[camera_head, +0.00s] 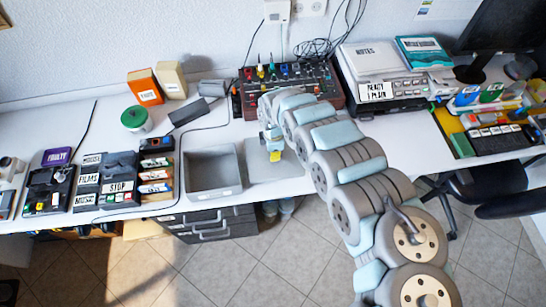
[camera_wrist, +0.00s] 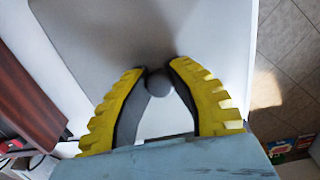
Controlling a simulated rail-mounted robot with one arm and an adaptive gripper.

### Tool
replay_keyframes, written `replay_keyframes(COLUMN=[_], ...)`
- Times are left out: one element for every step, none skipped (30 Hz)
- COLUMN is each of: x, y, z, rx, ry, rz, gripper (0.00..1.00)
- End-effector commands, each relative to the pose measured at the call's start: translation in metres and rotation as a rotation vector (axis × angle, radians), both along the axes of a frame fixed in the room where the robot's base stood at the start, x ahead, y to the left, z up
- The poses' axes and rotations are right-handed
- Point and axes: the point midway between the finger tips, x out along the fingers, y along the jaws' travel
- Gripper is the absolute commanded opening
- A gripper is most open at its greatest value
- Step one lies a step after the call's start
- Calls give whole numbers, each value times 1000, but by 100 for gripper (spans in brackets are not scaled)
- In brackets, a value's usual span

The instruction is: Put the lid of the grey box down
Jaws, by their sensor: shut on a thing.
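The grey box (camera_head: 213,186) stands open on the white table, left of my arm, and looks empty. Its flat grey lid (camera_head: 258,172) is just right of the box, under my gripper (camera_head: 274,151). In the wrist view the lid (camera_wrist: 120,35) lies beyond my yellow-padded gripper (camera_wrist: 157,80). The fingertips are shut on its round grey knob (camera_wrist: 158,84). I cannot tell whether the lid touches the table. My arm hides part of the area to the right of the lid.
A dark panel with coloured knobs (camera_head: 285,76) stands behind the lid. Black-and-grey boxes (camera_head: 120,170) and a green-lidded jar (camera_head: 134,118) are to the left. The table's front edge (camera_head: 255,196) is close to the lid. White tabletop (camera_head: 395,135) is clear right of my arm.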

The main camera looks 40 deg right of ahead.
Motion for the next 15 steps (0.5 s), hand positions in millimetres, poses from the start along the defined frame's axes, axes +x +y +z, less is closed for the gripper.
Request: replay_keyframes(x=[2, 3, 7, 9, 10, 12, 13, 13, 14, 14, 14, 14, 14, 14, 15], y=[0, -1, -1, -3, -4, -5, -5, -6, -7, -8, -8, -8, -8, -8, -9], z=[-8, -11, -13, -14, -15, -16, -17, -18, -19, -20, -20, -20, -20, -21, -22], rx=[3, 3, 3, 4, 3, 3, 2, 2, 2, 1, 1, 1, 1, 1, 1], ry=[3, 5, 1, -1, -2, -3, -3, -1, -1, -1, 0, 0, 0, 0, 0], rz=[-2, -2, 0, 0, 0, 1, 2, 2, 1, 0, 0, -1, -1, -1, -1], gripper=[0, 0, 0, 0, 0, 0, 0, 0, 0, 0, 0, 0, 0, 0, 0])
